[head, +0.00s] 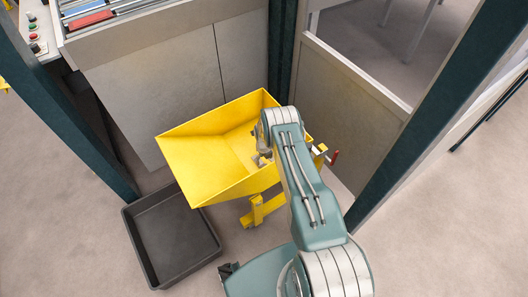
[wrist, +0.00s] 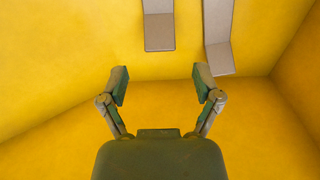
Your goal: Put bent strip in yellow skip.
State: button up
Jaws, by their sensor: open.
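The yellow skip (head: 190,165) stands in front of the machine, and its inner walls fill the wrist view (wrist: 50,70). My gripper (wrist: 161,84) is open, with nothing between its fingers. It points down into the skip, and in the head view the gripper (head: 262,158) shows over the skip's right part. Two grey bent strips lie inside the skip beyond my fingertips: one bent strip (wrist: 158,30) is near the top middle, the other bent strip (wrist: 218,45) is to its right. Both are cut off by the top picture edge and are apart from my fingers.
A black open tray (head: 172,240) lies on the floor left of the skip and looks empty. The grey machine front (head: 170,80) is behind the skip. Dark green posts (head: 70,130) stand on both sides, and a panelled gate (head: 345,110) is at the right.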

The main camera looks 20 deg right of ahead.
notch_tip(320, 180, up, 28)
jog(key=w+a+n+t, duration=0.1)
jog(key=w+a+n, duration=0.1)
jog(key=n, duration=0.5)
jog(key=s+a+r+n+t, duration=0.1)
jog(key=s+r+n, duration=0.15)
jog(key=r, duration=0.35)
jog(key=s+a+r+n, duration=0.1)
jog(key=r+n, duration=0.2)
jog(key=r, duration=0.3)
jog(key=s+a+r+n+t, duration=0.1)
jog(key=s+a+r+n, duration=0.1)
jog(key=r, duration=0.4)
jog(key=s+a+r+n+t, duration=0.1)
jog(key=s+a+r+n, duration=0.3)
jog(key=s+r+n, duration=0.8)
jog(key=s+a+r+n+t, duration=0.1)
jog(key=s+n, duration=0.2)
jog(key=s, duration=0.6)
jog(key=s+r+n, duration=0.2)
jog(key=s+n, duration=0.2)
jog(key=s, duration=0.5)
jog(key=shift+s+a+t, duration=0.2)
jog(key=shift+a+t, duration=0.2)
jog(key=shift+n, duration=0.25)
